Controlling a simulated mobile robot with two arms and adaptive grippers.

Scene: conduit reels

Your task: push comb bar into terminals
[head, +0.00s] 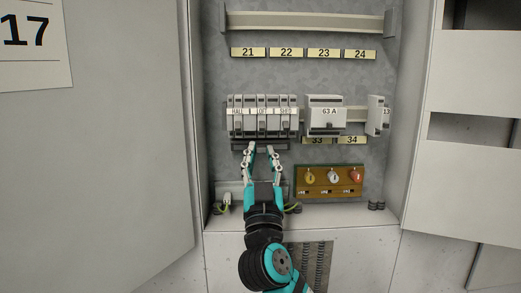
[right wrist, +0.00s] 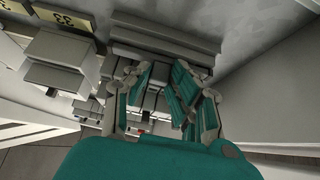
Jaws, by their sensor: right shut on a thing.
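The dark grey comb bar (head: 288,146) lies level along the lower edge of the row of breakers (head: 262,116) in the head view. It is close against their underside, but I cannot tell how far its teeth sit in the terminals. My right gripper (head: 263,148) reaches up from below and is shut on the bar near its middle, hiding part of it. In the right wrist view the fingers of my right gripper (right wrist: 165,88) show close up, pointing at the breaker row. My left gripper is not in view.
To the right on the same rail stand a 63 A device (head: 325,115) and a narrow module (head: 375,115). Below right is a brown panel (head: 329,182) with coloured tags. The upper rail (head: 305,22) is empty. Cabinet side walls and open doors bound the space.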

